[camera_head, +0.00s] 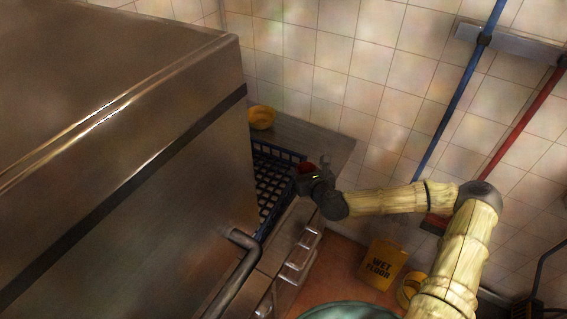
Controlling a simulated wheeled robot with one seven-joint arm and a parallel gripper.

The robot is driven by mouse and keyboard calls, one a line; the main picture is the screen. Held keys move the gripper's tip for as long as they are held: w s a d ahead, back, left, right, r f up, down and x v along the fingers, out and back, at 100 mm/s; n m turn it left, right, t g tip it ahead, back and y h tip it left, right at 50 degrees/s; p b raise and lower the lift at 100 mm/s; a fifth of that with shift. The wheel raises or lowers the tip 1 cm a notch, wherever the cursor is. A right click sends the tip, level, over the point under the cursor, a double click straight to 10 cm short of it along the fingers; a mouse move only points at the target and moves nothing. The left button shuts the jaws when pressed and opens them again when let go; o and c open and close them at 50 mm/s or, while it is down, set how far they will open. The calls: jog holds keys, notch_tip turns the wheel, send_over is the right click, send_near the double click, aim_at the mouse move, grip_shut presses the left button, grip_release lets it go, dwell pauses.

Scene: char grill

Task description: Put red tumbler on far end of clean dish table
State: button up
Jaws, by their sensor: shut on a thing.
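My gripper (310,177) is at the end of my arm, over the right edge of the blue rack. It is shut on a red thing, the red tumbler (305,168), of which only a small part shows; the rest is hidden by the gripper. The clean dish table (325,150) is a grey metal top against the tiled wall, and its bare far part lies just beyond the gripper. I cannot tell whether the tumbler touches the rack or the table.
A blue rack (280,152) sits on the table beside a large steel machine (130,130). A yellow bowl (262,117) stands at the back by the wall. A pipe rail (235,285) runs along the front. A yellow wet floor sign (385,265) stands on the floor.

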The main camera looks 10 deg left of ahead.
jog(key=s+d+f+m+h+b, duration=0.2)
jog(key=d+f+b, duration=0.3)
jog(key=d+f, duration=0.3)
jog(key=s+d+f+m+t+h+b, duration=0.1)
jog(key=s+d+f+m+h+b, duration=0.2)
jog(key=d+f, duration=0.6)
jog(key=shift+s+d+f+h+b, duration=0.2)
jog(key=shift+d+h+b, duration=0.2)
jog(key=shift+b, duration=0.6)
jog(key=shift+t, duration=0.3)
